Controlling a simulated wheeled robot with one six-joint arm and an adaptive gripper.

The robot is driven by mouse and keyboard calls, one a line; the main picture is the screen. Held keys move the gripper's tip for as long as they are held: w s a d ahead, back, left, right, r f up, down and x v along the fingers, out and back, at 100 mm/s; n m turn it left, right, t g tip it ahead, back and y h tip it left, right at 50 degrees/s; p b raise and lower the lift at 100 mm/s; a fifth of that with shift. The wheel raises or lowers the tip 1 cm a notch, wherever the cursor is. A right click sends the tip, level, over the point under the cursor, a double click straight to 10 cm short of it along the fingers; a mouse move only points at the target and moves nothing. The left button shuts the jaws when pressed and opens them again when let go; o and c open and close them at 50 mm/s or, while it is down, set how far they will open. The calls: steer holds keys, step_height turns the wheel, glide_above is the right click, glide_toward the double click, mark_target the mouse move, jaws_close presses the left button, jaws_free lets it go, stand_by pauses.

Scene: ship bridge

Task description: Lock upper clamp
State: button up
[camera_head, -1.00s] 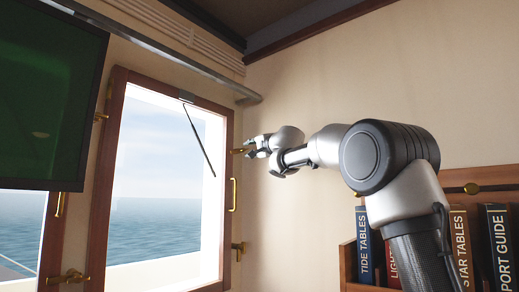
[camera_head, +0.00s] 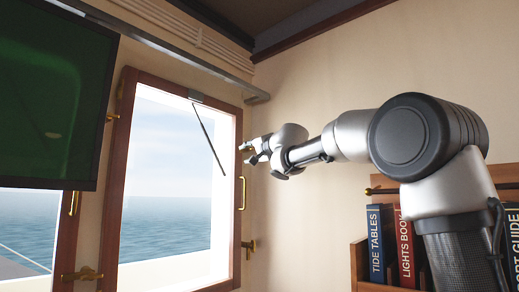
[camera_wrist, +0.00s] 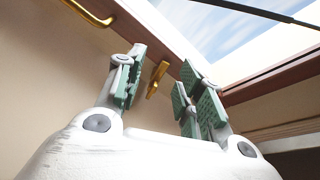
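The upper clamp (camera_head: 244,147) is a small brass piece on the right side of the wooden window frame (camera_head: 119,170). In the wrist view the upper clamp (camera_wrist: 157,80) shows between and beyond my two fingers, standing along the frame edge. My gripper (camera_head: 254,152) is at the clamp's height, close to its right. In the wrist view my gripper (camera_wrist: 160,92) is open, with green pads apart and nothing between them held. I cannot tell whether a finger touches the clamp.
A brass handle (camera_head: 242,192) and a lower clamp (camera_head: 249,247) sit below on the same frame side. A dark screen (camera_head: 55,100) hangs at the left. Books (camera_head: 376,245) stand in a shelf under my arm. The wall right of the window is bare.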

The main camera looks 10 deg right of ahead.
mark_target(253, 148)
steer(key=w+d+r+n+h, duration=0.1)
steer(key=w+n+h, duration=0.2)
steer(key=n, duration=0.6)
steer(key=w+d+r+n+t+h, duration=0.1)
steer(key=w+n+h, duration=0.1)
steer(key=n, duration=0.7)
steer(key=w+d+r+n+h, duration=0.1)
steer(key=w+n+h, duration=0.2)
steer(key=n, duration=0.5)
steer(key=shift+w+r+n+h, duration=0.3)
steer(key=shift+w+n, duration=0.1)
steer(key=shift+w, duration=0.3)
